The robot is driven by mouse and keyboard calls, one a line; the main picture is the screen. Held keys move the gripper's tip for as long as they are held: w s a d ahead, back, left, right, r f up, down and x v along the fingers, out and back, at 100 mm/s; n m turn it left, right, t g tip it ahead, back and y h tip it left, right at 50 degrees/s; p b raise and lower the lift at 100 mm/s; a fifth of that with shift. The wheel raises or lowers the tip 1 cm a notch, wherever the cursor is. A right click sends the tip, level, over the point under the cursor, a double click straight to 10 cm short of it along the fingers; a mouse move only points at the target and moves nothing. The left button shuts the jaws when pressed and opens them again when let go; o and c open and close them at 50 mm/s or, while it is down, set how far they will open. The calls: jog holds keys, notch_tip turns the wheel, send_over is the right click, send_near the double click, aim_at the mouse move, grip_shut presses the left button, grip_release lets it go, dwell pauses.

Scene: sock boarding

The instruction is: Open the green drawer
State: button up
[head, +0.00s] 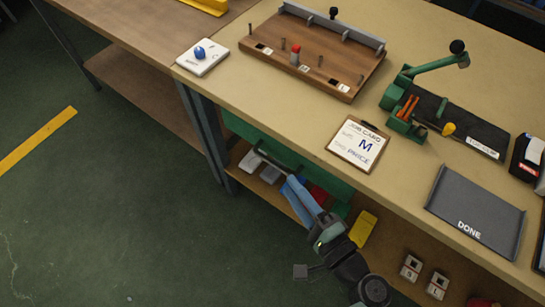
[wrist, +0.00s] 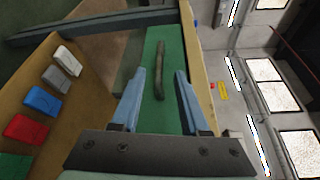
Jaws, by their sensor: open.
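The green drawer (head: 240,128) is under the front edge of the workbench in the head view, partly hidden by the tabletop and my arm. Its green front also fills the middle of the wrist view (wrist: 172,110). A dark bar handle (wrist: 160,72) stands on that front. My gripper (wrist: 158,95) is open, with its two blue-grey fingers apart. In the wrist view the handle shows between the fingers, mostly ahead of the tips. No contact shows. In the head view my gripper (head: 303,198) is below the bench edge, near the drawer front.
The lower shelf (wrist: 35,95) holds white, grey, blue and red blocks (wrist: 41,100) beside my gripper. A bench leg (head: 208,135) stands left of the drawer. On the bench are a job card (head: 357,146), a pegged wooden board (head: 285,65) and a DONE tray (head: 475,205).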

aim_at(273, 162)
jog(key=x, duration=0.9)
jog(key=shift+b, duration=0.3)
jog(key=shift+d, duration=0.1)
grip_shut()
jog(key=shift+s, duration=0.1)
dwell(0.7)
